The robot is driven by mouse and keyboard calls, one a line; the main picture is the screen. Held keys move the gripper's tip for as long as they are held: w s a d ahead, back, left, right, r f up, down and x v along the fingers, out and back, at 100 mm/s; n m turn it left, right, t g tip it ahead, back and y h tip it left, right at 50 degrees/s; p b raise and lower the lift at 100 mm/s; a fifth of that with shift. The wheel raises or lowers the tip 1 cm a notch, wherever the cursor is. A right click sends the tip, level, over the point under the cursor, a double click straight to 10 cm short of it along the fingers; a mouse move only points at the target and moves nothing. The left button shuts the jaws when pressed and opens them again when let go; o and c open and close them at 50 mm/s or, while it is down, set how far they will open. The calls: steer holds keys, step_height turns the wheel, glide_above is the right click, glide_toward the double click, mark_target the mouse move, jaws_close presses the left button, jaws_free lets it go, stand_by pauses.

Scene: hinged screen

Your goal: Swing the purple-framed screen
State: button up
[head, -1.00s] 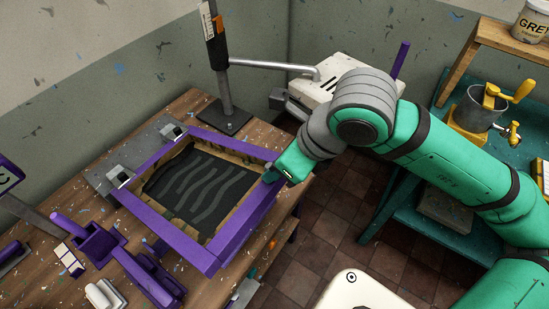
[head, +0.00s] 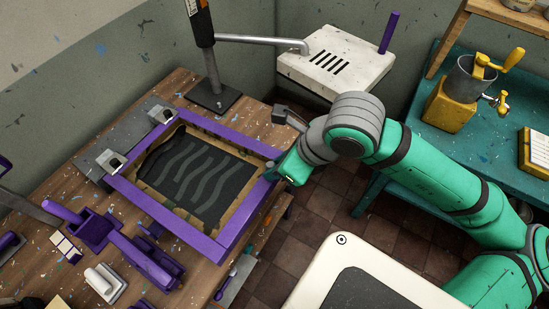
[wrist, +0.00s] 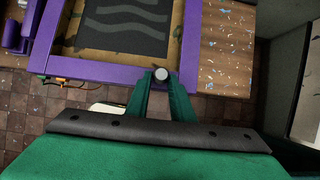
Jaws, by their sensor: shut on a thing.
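The purple-framed screen (head: 178,229) lies over the wooden bench, at a low angle or flat; I cannot tell which. Its dark mesh has grey wavy stripes and brown borders. Two grey hinge clamps (head: 112,162) hold its left edge. My gripper (head: 272,172) is at the screen's right edge, opposite the clamps. The fingers cover most of the handle.
A dark post (head: 208,70) with a pale horizontal arm stands behind the screen. A white slotted unit (head: 335,65) and a teal bench (head: 480,150) stand beyond. Tiled floor lies right of the wooden bench.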

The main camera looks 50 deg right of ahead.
steer(key=shift+s+f, duration=0.2)
steer(key=shift+f, duration=0.2)
steer(key=shift+s+f, duration=0.2)
steer(key=shift+f, duration=1)
steer(key=o, duration=0.9)
steer(key=shift+f, duration=0.15)
steer(key=v, duration=1.1)
steer(key=shift+w, duration=0.15)
